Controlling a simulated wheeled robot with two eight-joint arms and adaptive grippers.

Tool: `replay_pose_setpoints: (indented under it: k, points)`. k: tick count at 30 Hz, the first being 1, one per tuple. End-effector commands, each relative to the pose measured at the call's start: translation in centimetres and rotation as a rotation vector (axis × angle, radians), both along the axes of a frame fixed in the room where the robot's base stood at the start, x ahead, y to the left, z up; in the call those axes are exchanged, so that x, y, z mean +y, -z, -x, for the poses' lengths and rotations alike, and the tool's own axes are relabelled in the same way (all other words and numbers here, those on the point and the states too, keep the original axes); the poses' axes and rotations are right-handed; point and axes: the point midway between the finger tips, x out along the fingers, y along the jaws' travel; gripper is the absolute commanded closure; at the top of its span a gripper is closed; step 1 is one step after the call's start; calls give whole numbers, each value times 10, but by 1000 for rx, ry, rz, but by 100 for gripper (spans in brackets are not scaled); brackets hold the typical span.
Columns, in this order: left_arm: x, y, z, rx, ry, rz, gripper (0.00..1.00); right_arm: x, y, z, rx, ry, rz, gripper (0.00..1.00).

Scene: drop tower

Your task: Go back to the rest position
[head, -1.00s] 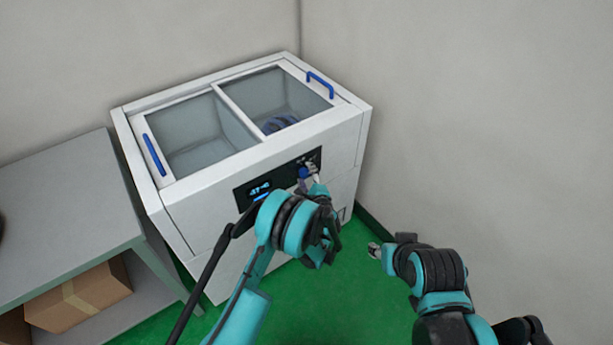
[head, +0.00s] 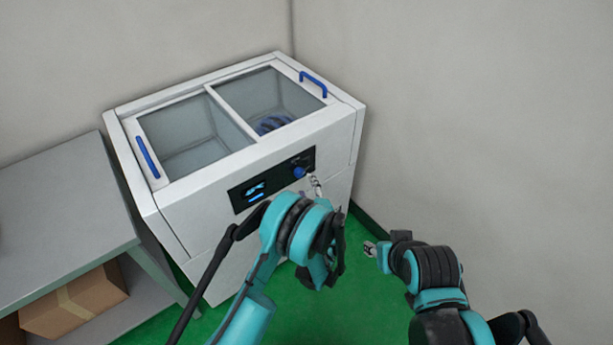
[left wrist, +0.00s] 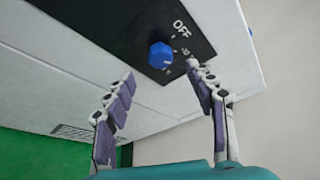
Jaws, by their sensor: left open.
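A white chest machine (head: 290,150) with glass lids stands in the corner. Its black front panel (head: 240,200) has a lit blue display and a blue knob (head: 299,172). In the left wrist view the knob (left wrist: 160,55) sits below the word OFF, beyond the fingertips. My left gripper (head: 316,186) is at the front of the machine, just below the knob; its fingers (left wrist: 163,75) are spread apart with nothing between them. My right gripper (head: 369,248) is low to the right, away from the machine; its jaw state is too small to tell.
A grey shelf table (head: 60,205) stands left of the machine, with a cardboard box (head: 75,300) on its lower shelf. A blue object (head: 272,124) lies inside the machine under the right lid. Walls close off the back and right. Green floor (head: 300,310) is clear in front.

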Motion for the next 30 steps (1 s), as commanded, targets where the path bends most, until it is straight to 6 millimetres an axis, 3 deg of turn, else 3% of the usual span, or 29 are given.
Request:
replay_pose_setpoints:
  k: [8,11,17,23,30]
  points:
    - [3,-5,-1,5,-8,17,45,0,0,0,0,0,0,60]
    - [15,-21,-4,23,-36,75,45,0,0,0,0,0,0,60]
    - [65,-80,2,85,-156,319,45,0,0,0,0,0,0,60]
    - [117,-133,36,139,-299,597,45,0,0,0,0,0,0,60]
    - [168,-177,107,180,-478,929,45,0,0,0,0,0,0,60]
